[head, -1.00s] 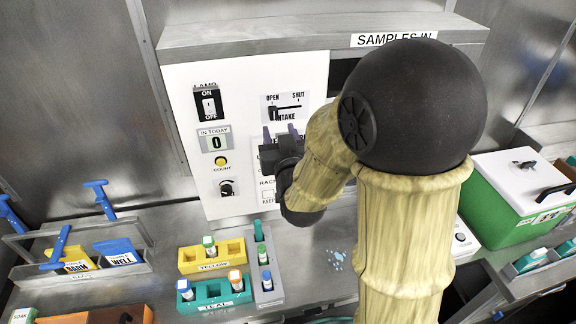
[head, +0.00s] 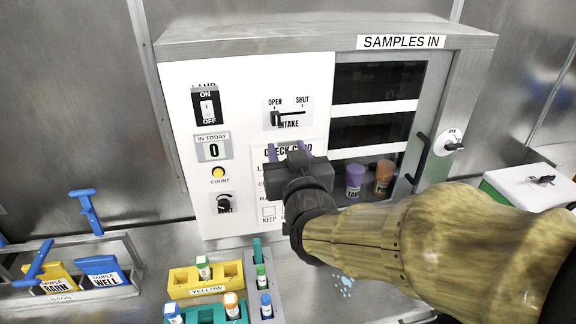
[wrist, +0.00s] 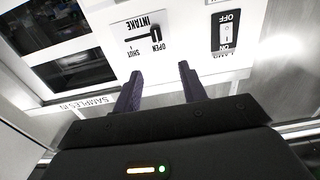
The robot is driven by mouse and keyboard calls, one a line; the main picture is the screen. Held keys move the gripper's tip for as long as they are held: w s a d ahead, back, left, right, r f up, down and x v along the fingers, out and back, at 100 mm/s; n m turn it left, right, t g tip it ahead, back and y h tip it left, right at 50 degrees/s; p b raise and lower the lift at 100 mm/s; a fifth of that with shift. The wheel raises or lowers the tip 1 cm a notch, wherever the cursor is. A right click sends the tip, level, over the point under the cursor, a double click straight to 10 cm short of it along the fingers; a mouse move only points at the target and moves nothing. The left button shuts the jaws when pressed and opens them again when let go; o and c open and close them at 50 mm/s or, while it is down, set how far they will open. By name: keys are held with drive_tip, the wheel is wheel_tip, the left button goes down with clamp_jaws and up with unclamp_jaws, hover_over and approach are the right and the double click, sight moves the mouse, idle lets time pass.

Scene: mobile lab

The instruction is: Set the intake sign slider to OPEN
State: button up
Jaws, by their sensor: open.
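The intake sign slider (head: 275,118) is a black knob on a horizontal slot in a white plate on the panel. The knob stands at the left end, under the word OPEN; SHUT is at the right end. In the wrist view the plate appears upside down, with the knob (wrist: 155,32) at the OPEN end. My gripper (head: 291,150) is open and empty, below the slider in front of the check card. Its two purple fingers show spread apart in the wrist view (wrist: 158,70), with a visible gap between them and the knob.
The lamp switch (head: 207,106), count button (head: 218,172) and a dark dial (head: 224,203) are left of the slider. A window with purple and orange cups (head: 355,180) is to the right. Racks, including a yellow one (head: 180,283), stand on the counter below.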

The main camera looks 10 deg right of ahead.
drive_tip(key=shift+s+b, duration=0.8)
drive_tip(key=shift+s, duration=0.3)
drive_tip(key=shift+w, duration=0.1)
wheel_tip(320, 180, down, 14)
drive_tip(key=s+d+g+p, duration=0.1)
drive_tip(key=d+g+p, duration=0.15)
drive_tip(key=g, duration=0.55)
drive_tip(key=s+d+f+g+h+p, duration=0.1)
drive_tip(key=s+d+f+g, duration=0.3)
drive_tip(key=s+f+g, duration=0.3)
drive_tip(key=shift+s+d+f+m+p, duration=0.2)
drive_tip(key=shift+s+f+m+p, duration=0.1)
drive_tip(key=shift+s+f, duration=0.65)
drive_tip(key=shift+r, duration=0.1)
idle(1.6)
